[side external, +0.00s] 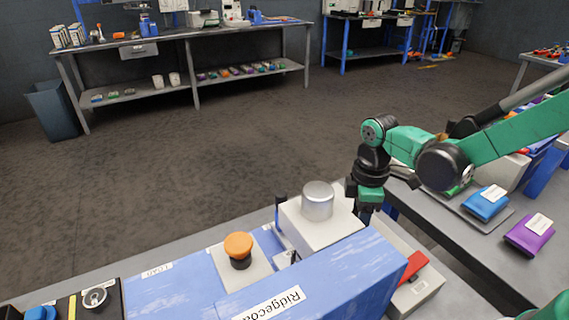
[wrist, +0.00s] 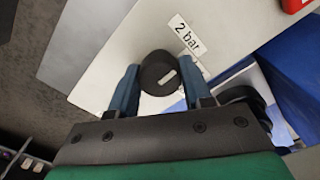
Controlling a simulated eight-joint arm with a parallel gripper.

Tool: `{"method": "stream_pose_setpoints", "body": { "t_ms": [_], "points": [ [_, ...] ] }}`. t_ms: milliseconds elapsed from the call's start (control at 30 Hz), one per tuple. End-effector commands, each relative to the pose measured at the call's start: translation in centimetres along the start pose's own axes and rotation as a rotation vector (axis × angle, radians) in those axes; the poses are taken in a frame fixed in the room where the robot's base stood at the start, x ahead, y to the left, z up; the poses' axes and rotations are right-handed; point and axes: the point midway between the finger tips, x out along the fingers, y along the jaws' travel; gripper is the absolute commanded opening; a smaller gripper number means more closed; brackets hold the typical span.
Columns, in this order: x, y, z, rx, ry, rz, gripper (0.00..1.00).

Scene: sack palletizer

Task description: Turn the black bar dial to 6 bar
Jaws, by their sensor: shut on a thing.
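The black dial (wrist: 158,70) shows in the wrist view on a pale grey panel (wrist: 105,65). It has a short white mark on its face, toward its right side. A "2 bar" label (wrist: 187,36) is above and right of the dial; another label (wrist: 203,70) below it is partly hidden. My gripper (wrist: 160,66) has its two blue fingers on either side of the dial and is shut on it. In the side external view my gripper (side external: 366,212) is behind the blue machine (side external: 330,275); the dial is hidden there.
A silver cylinder (side external: 318,200) on a white box stands just left of my gripper. An orange button (side external: 238,246) is further left. A red part (side external: 413,266) is in front, right of the machine. Blue (side external: 486,203) and purple (side external: 530,235) sacks lie to the right.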

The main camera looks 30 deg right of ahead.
Motion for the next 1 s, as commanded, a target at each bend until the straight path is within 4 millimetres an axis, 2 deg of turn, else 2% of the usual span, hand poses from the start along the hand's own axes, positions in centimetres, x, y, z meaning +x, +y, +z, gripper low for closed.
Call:
{"method": "stream_pose_setpoints", "body": {
  "t_ms": [367,1000],
  "points": [
    [-0.01,0.00,0.01,0.168,-0.001,-0.002,0.00],
    [-0.01,0.03,0.05,0.766,-0.002,-0.002,0.00]
  ]
}}
